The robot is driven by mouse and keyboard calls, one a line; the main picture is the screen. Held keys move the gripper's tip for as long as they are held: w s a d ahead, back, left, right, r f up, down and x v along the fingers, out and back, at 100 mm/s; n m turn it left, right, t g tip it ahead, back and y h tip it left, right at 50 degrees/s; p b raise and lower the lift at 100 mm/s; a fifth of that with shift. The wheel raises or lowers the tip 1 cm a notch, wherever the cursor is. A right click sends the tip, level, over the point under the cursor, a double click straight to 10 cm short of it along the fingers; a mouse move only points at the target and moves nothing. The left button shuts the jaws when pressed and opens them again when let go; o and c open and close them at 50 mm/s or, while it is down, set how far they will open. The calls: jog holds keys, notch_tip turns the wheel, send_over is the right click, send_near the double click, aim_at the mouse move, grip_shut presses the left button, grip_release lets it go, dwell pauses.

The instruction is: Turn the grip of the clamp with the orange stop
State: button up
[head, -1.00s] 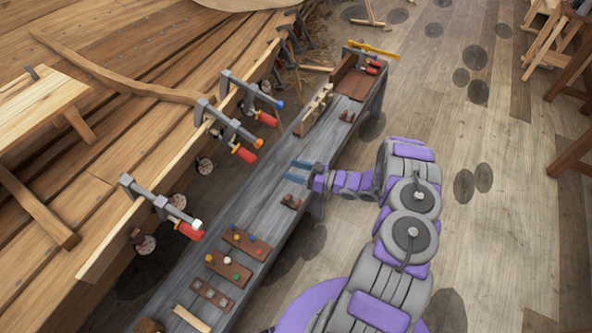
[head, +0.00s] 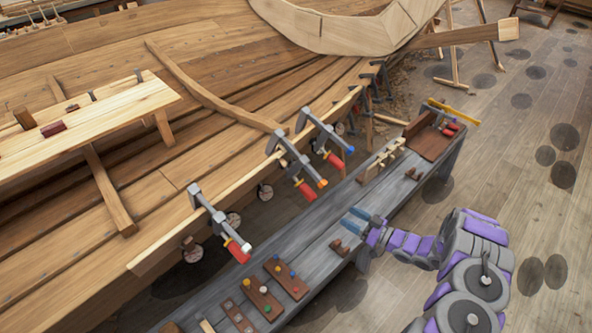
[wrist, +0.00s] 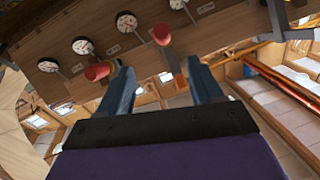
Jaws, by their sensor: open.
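The clamp with the orange stop (head: 322,184) is the middle one of three in a row on the plank edge in the head view. Its red grip (head: 307,190) hangs below the bar near that stop. My gripper (head: 351,217) is open and empty, with blue fingers. It is over the grey bench, right of and below this clamp in the picture, apart from it. In the wrist view, my open fingers (wrist: 160,75) point toward the hull side. Red grips (wrist: 97,71) and (wrist: 162,34) show beyond them; I cannot tell which clamps they belong to.
A white-stopped clamp (head: 207,208) is to the left and a blue-stopped clamp (head: 325,130) to the right. The long grey bench (head: 322,262) carries peg blocks (head: 262,297), small brown pieces and a wooden tray. Round dials (wrist: 126,21) sit on the hull side. The floor at right is open.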

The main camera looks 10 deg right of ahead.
aim_at(311, 195)
jog(key=w+a+h+b, duration=0.1)
jog(key=w+a, duration=0.3)
jog(key=w+a+n+t+h+b, duration=0.1)
jog(key=w+a, duration=0.2)
jog(key=a, duration=0.1)
jog(key=w+a+t+b, duration=0.1)
jog(key=w+a, duration=0.3)
jog(key=shift+w+a+r+n+h, duration=0.25)
jog(key=shift+w+a+n+h, duration=0.05)
jog(key=shift+a+n+h, duration=0.1)
dwell(0.7)
jog(key=shift+c, duration=0.4)
jog(key=shift+d, duration=0.1)
jog(key=c, duration=0.9)
